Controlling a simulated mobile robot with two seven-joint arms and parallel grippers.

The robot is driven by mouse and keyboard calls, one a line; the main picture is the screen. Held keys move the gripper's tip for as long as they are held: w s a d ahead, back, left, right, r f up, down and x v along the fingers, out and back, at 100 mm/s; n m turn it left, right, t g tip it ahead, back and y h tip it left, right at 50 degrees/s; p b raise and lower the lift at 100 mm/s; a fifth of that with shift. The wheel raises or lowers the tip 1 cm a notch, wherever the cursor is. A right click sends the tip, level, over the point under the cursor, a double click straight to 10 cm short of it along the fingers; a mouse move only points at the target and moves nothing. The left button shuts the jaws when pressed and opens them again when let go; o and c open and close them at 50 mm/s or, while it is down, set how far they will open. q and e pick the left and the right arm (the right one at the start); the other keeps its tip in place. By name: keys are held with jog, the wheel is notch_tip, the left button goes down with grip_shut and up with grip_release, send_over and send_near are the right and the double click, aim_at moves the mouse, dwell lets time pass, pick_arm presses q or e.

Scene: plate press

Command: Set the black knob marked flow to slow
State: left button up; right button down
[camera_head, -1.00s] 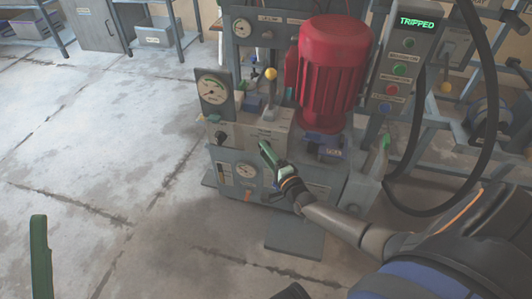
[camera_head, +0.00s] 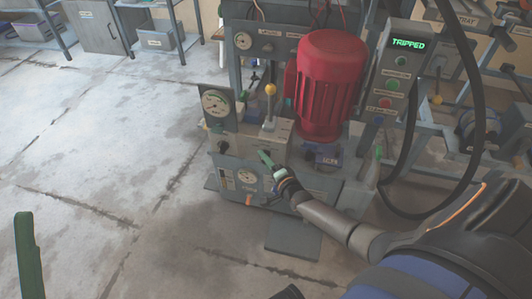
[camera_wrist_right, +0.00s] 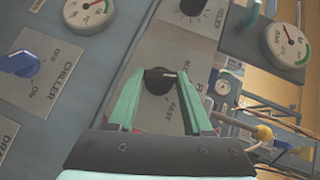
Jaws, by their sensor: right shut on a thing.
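The black knob (camera_wrist_right: 158,80) sits on a pale plate in the right wrist view. A light pointer mark shows on its right side, and the word FAST reads below right of it. My right gripper (camera_head: 266,158) reaches the front of the machine; its green fingers straddle the knob and are shut on it. In the head view the fingers and arm hide this knob. A green finger of my left gripper (camera_head: 28,255) shows at the lower left; its opening cannot be judged.
A second black knob (camera_wrist_right: 193,5), a blue chiller knob (camera_wrist_right: 18,63) and gauges (camera_wrist_right: 88,12) surround the plate. A yellow-topped lever (camera_head: 270,90) and red motor (camera_head: 327,85) stand close behind. A control box (camera_head: 402,75) reads TRIPPED.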

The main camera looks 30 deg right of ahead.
pick_arm(q)
notch_tip(320, 180, up, 7)
jog(key=m+p, duration=0.2)
jog(key=p, duration=0.3)
jog(key=w+a+f+n+g+y+p, duration=0.1)
jog(key=w+f+n+g+y, duration=0.2)
jog(key=f, duration=0.8)
jog(key=w+a+f+n+g+y+p, duration=0.1)
jog(key=w+f+n+g+y+p, duration=0.1)
jog(key=f+n+y, duration=0.4)
notch_tip(320, 180, down, 5)
jog(key=shift+w+a+r+g+y, duration=0.1)
jog(key=shift+w+a+g+y, duration=0.1)
jog(key=shift+w+g+y, duration=0.45)
pick_arm(e)
jog(key=n+g, duration=0.1)
jog(key=n+g+h, duration=0.1)
jog(key=n+g, duration=0.1)
jog(key=g, duration=0.1)
jog(key=shift+w+a+r, duration=0.1)
jog(key=shift+r, duration=0.2)
pick_arm(q)
jog(key=shift+w, duration=0.2)
jog(key=shift+t, duration=0.25)
pick_arm(e)
jog(key=shift+c, duration=1.6)
grip_release()
pick_arm(q)
jog(key=shift+p, duration=0.35)
